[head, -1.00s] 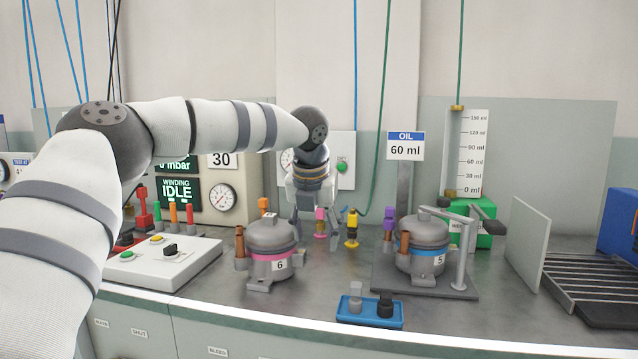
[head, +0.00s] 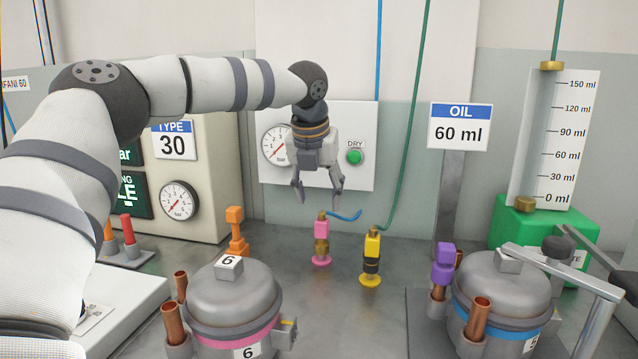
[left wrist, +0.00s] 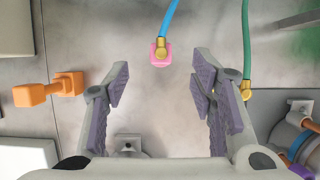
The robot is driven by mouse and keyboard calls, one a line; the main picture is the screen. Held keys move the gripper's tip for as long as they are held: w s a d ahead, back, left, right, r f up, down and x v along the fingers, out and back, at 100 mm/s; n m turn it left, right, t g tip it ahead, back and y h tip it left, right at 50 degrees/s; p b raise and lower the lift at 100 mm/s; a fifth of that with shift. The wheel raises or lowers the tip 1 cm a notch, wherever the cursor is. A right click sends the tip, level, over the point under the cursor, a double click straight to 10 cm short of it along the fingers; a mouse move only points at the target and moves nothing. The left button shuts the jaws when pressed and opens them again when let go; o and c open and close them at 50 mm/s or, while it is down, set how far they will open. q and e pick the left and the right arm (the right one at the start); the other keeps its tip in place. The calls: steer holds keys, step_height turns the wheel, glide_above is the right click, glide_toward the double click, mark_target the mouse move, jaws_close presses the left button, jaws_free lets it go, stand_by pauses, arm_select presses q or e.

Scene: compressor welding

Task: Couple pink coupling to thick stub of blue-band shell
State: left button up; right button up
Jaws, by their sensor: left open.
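The pink coupling (head: 321,237) stands upright on the bench with a blue hose at its top. It also shows in the left wrist view (left wrist: 160,53), ahead of the gap between my fingers. My left gripper (head: 319,198) is open and empty, pointing down above the coupling and not touching it. The blue-band shell (head: 500,300) sits at the lower right, partly behind a grey clamp arm. A bare copper stub (head: 480,316) rises at its front, and a purple coupling (head: 443,268) stands on its left side. My right gripper is out of view.
A yellow coupling (head: 371,255) with a green hose stands right of the pink one. An orange coupling (head: 236,230) stands to the left. The pink-band shell (head: 235,303) is in front. The grey clamp arm (head: 565,270) reaches over the blue-band shell. Bench between the shells is clear.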

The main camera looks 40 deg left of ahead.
mark_target(323, 213)
arm_select(q)
steer(key=x, duration=0.3)
steer(key=b+x, duration=0.1)
steer(key=x, duration=0.6)
steer(key=shift+d+f, duration=0.2)
steer(key=shift+f, duration=0.2)
steer(key=shift+w+a+f, duration=0.15)
steer(key=shift+w+f, duration=0.05)
steer(key=shift+f, duration=0.15)
jaws_close()
steer(key=c, duration=0.7)
jaws_free()
jaws_close()
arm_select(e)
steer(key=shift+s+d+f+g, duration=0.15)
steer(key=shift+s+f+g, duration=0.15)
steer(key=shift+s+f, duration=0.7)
arm_select(q)
steer(key=shift+r, duration=0.1)
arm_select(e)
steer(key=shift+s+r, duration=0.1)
arm_select(q)
steer(key=shift+r, duration=2.25)
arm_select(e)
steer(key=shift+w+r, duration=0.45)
